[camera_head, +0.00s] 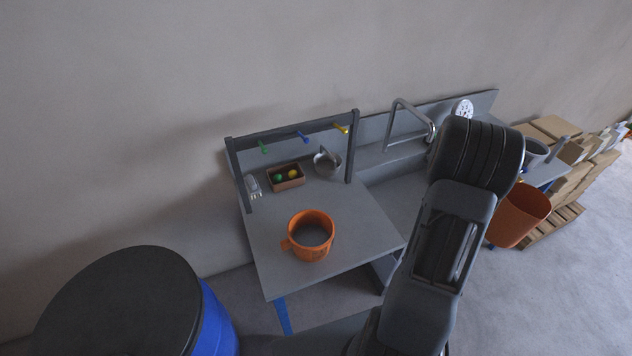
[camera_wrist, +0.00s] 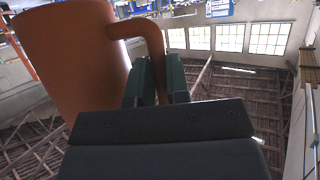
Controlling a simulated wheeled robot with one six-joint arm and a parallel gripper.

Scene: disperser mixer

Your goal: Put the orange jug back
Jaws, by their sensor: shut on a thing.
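The orange jug (camera_head: 522,212) is at the right in the head view, beside my arm and partly hidden by it. In the wrist view the orange jug (camera_wrist: 75,60) fills the upper left, with its curved handle towards the right. My gripper (camera_wrist: 158,82) is shut on that handle; its dark green fingers sit on either side of it. In the head view my gripper is hidden behind my arm. The jug hangs clear of the bench, near its right side. A second orange vessel, a pot with a side handle (camera_head: 311,231), stands upright on the grey bench.
The grey bench (camera_head: 262,262) carries a rack with coloured hooks (camera_head: 304,136), a small box with green and yellow balls (camera_head: 287,184), a metal pot (camera_head: 327,163) and a tap (camera_head: 396,115). A blue barrel with black lid (camera_head: 125,305) stands front left. Cardboard boxes (camera_head: 600,165) are at right.

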